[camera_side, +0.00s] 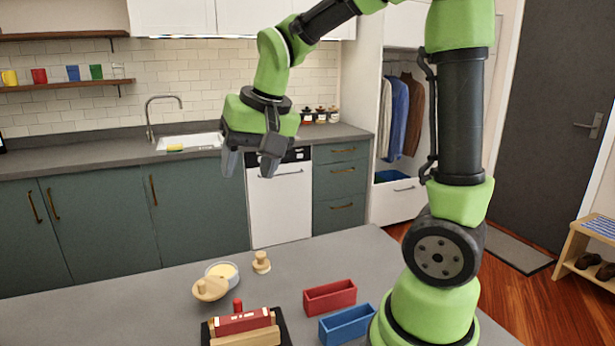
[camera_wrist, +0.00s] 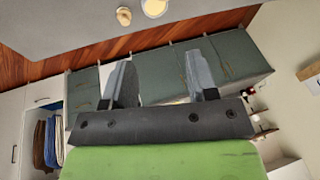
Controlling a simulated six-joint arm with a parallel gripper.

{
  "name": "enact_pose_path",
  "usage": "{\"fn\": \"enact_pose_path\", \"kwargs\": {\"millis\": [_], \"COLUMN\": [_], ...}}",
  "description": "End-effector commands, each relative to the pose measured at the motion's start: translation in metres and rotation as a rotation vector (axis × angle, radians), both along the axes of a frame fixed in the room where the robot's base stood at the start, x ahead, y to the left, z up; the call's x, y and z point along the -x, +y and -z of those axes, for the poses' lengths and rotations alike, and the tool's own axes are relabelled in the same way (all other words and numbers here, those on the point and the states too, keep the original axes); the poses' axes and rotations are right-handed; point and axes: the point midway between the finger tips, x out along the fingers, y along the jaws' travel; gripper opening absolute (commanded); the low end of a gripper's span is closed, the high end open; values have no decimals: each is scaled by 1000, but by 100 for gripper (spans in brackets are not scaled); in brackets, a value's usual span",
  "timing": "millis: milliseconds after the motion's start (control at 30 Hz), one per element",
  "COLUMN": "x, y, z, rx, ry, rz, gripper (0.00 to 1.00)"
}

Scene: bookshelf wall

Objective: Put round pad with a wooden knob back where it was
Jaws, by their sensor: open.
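Two pale wooden pieces with knobs are on the grey table. A small round one with a knob on top (camera_side: 261,263) stands upright right of a glass bowl. A wider wooden disc with a knob (camera_side: 209,290) is at the bowl's front left, seemingly tilted against it. I cannot tell for sure which is the round pad. The small piece also shows in the wrist view (camera_wrist: 123,16). My gripper (camera_side: 250,163) is open and empty, high above the table, with fingers pointing down. Its two fingers also show in the wrist view (camera_wrist: 160,72).
The glass bowl (camera_side: 222,269) holds something pale yellow. A black tray (camera_side: 285,325) bears a red block on a wooden one. A red bin (camera_side: 330,298) and a blue bin (camera_side: 347,325) stand at the right, near my base. The table's left part is clear.

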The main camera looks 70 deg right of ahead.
Motion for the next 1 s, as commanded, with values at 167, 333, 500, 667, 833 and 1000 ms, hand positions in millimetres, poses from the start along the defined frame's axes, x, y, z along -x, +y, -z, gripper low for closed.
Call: {"fn": "enact_pose_path", "kwargs": {"millis": [167, 333, 500, 667, 833, 1000], "x": [63, 107, 127, 130, 130, 130], "y": [45, 68, 76, 77, 77, 77], "z": [-28, -29, -24, -23, -23, -24], "rx": [-7, -17, -24, -24, -25, -24], "ry": [-143, -240, -284, -290, -290, -289], "rz": [-168, -286, -342, -351, -349, -349], "gripper": [53, 53, 53, 53, 53, 53]}}
